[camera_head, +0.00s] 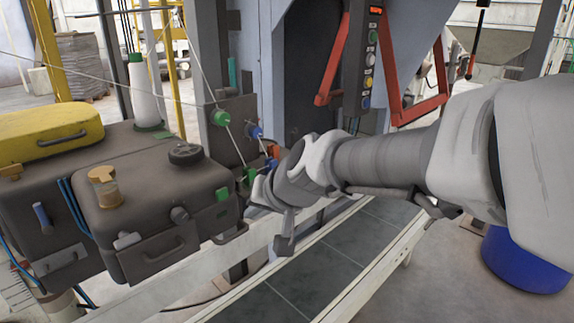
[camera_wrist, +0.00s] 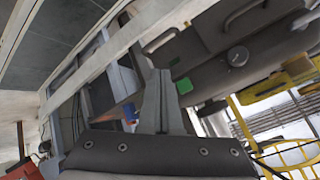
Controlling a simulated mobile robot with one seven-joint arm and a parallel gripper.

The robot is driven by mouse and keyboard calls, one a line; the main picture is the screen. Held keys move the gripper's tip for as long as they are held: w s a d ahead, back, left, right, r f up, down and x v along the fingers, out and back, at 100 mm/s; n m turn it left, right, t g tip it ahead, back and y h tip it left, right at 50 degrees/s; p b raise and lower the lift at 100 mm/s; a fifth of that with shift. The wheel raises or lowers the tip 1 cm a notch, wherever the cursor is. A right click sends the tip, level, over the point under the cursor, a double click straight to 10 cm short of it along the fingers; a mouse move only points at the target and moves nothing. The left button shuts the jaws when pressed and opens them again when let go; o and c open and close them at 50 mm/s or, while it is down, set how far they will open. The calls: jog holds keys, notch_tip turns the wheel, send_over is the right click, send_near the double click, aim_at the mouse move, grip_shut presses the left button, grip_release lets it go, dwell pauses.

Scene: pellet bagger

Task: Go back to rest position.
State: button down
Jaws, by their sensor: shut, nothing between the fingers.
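My gripper (camera_wrist: 160,85) shows in the wrist view with its two grey fingers together and nothing between them. In the head view my arm reaches in from the right, and its end is beside the grey machine housing (camera_head: 165,215), above the conveyor side rail. The fingertips are hard to make out there. I cannot tell from the head view whether the arm's end touches the housing. The housing also shows in the wrist view (camera_wrist: 205,50), beyond the fingers.
A yellow cover (camera_head: 50,135) and a white thread cone (camera_head: 145,90) are at the left. A button panel (camera_head: 370,60) and red brackets (camera_head: 335,60) stand behind my arm. The dark conveyor belt (camera_head: 330,255) runs below it. A blue drum (camera_head: 525,262) stands at the lower right.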

jog(key=shift+d, duration=0.15)
jog(key=s+d+h, duration=0.3)
jog(key=s+d, duration=0.5)
jog(key=d, duration=0.4)
jog(key=s+d+f+m+h, duration=0.1)
jog(key=s+d+h, duration=0.2)
jog(key=s+d, duration=0.6)
jog(key=d, duration=0.3)
jog(key=shift+s+d+f+g, duration=0.2)
jog(key=shift+s+f+g, duration=0.1)
jog(key=shift+g, duration=0.1)
jog(key=shift+a+r, duration=0.1)
